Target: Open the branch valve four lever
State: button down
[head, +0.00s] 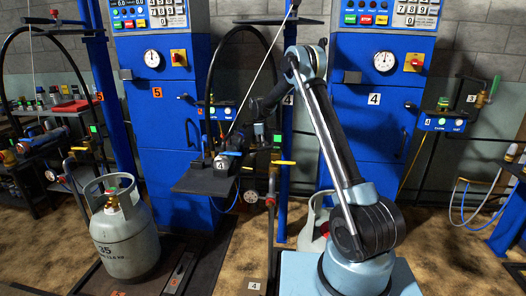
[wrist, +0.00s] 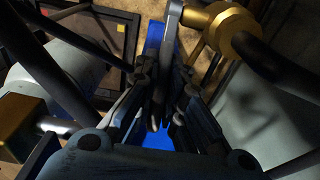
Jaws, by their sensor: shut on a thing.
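My gripper (head: 261,136) points down beside the blue post of the station marked 4. In the wrist view my gripper (wrist: 160,118) has its dark fingers closed on a flat grey lever (wrist: 171,32), which I take as the branch valve four lever. The lever runs up from between the fingertips, beside a brass valve body (wrist: 222,27). In the head view the gripper and wrist hide this lever. The fingers cover its lower part.
A yellow handle (head: 284,162) and a gauge (head: 251,196) sit just below my gripper. A black platform (head: 205,180) with a hose is to the left. A grey gas cylinder (head: 125,240) stands at front left. Another cylinder (head: 312,225) is partly behind my arm.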

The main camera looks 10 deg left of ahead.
jog(key=shift+w+a+r+h, duration=0.1)
jog(key=shift+a+r+h, duration=0.4)
jog(key=shift+h, duration=0.5)
jog(key=c, duration=1.7)
grip_release()
jog(key=v, duration=1.1)
jog(key=shift+w+a+r, duration=0.1)
jog(key=shift+r, duration=0.3)
